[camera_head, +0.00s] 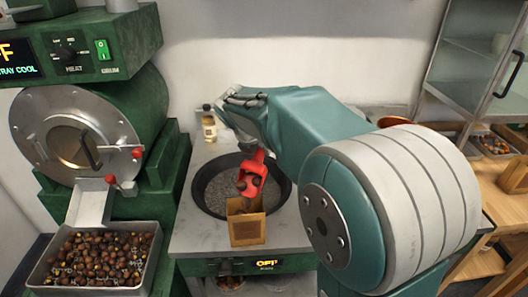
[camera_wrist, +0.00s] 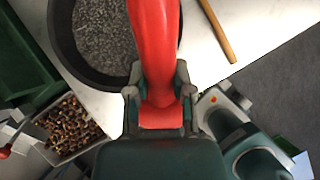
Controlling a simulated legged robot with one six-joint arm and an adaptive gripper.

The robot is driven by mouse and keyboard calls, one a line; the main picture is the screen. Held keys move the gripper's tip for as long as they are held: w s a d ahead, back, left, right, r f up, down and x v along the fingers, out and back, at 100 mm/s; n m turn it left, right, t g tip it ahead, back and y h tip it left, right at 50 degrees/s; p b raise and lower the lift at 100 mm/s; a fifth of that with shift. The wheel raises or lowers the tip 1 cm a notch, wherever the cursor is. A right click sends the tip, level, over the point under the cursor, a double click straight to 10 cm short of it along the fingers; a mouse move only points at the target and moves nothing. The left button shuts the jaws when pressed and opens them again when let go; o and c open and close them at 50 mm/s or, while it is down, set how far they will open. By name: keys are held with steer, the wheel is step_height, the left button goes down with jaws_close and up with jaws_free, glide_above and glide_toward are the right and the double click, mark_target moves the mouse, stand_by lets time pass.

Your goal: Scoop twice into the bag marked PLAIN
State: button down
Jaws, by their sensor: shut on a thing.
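My gripper (camera_wrist: 160,100) is shut on the handle of a red scoop (camera_wrist: 154,40). In the head view the scoop (camera_head: 253,170) points down just above the mouth of a brown paper bag (camera_head: 247,229). A dark lump, perhaps a chestnut, shows at the scoop's lower end. The bag stands open at the front rim of the round pan; I can read no marking on it. The pan (camera_head: 283,192) has a black rim and holds grey grit. In the wrist view the scoop and gripper hide part of the pan (camera_wrist: 62,38), and the bag is not visible.
A metal tray (camera_head: 150,268) of chestnuts sits below the green roaster drum (camera_head: 150,98) at left. A small bottle (camera_head: 209,127) stands behind the pan. A wooden stick (camera_wrist: 217,30) lies on the pale worktop (camera_head: 196,240). A wooden shelf unit is at right.

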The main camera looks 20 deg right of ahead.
steer(key=shift+s+a+r+t+h, duration=0.65)
steer(key=shift+a+t+h, duration=0.05)
steer(key=shift+a, duration=0.05)
steer(key=shift+s+a+r+t+h, duration=0.6)
steer(key=shift+s+a+t+h, duration=0.15)
steer(key=shift+a+t+h, duration=0.2)
steer(key=shift+d, duration=0.15)
steer(key=shift+w+d+f+g+y, duration=0.3)
steer(key=shift+w+d+g+y, duration=0.15)
steer(key=shift+d+g+y, duration=0.05)
steer(key=shift+w+d+f+g+y, duration=0.25)
steer(key=shift+w+d+g+y, duration=0.15)
steer(key=shift+d+g+y, duration=0.05)
steer(key=shift+w+d+f+g+y, duration=0.75)
steer(key=shift+d+f+g+y, duration=0.1)
steer(key=shift+f+g+y, duration=0.05)
steer(key=d+f+g+y, duration=0.1)
steer(key=y, duration=0.1)
steer(key=w+f+g+y, duration=0.1)
steer(key=g+y, duration=0.1)
steer(key=w+d+f+g+y, duration=0.1)
steer(key=g+y, duration=0.1)
steer(key=shift+w+d+f, duration=0.25)
steer(key=shift+d+f, duration=0.1)
steer(key=shift+f, duration=0.05)
step_height(320, 180, up, 3)
